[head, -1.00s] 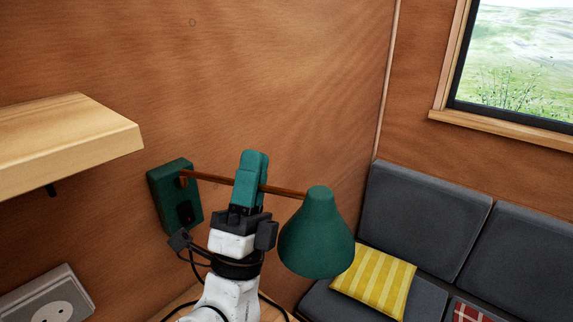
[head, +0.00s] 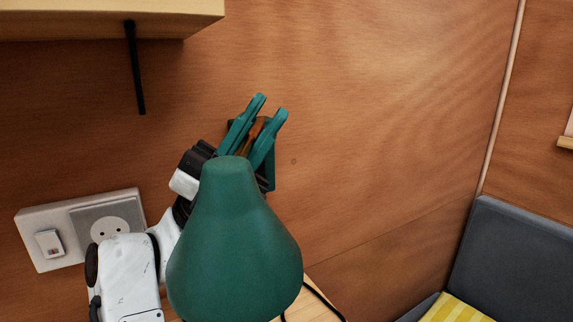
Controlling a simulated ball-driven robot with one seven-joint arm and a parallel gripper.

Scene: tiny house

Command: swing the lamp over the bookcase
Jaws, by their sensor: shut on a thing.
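The lamp's green shade (head: 234,245) is large and close in the middle of the head view. Its wooden arm (head: 254,133) points toward me from the wall and is mostly hidden by the shade and the jaws. The green wall mount (head: 270,178) is largely covered behind them. My gripper (head: 270,106) has its teal fingers on either side of the arm and is shut on it, above and behind the shade. A light wooden top (head: 316,292) shows below right of the shade; I cannot tell for sure that it is the bookcase.
A wooden shelf (head: 110,18) with a black bracket (head: 134,70) is at upper left. A socket and switch panel (head: 80,228) is on the wall at left. A grey sofa (head: 510,255) with a yellow cushion (head: 455,308) stands at right. A black cable (head: 325,300) hangs below the shade.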

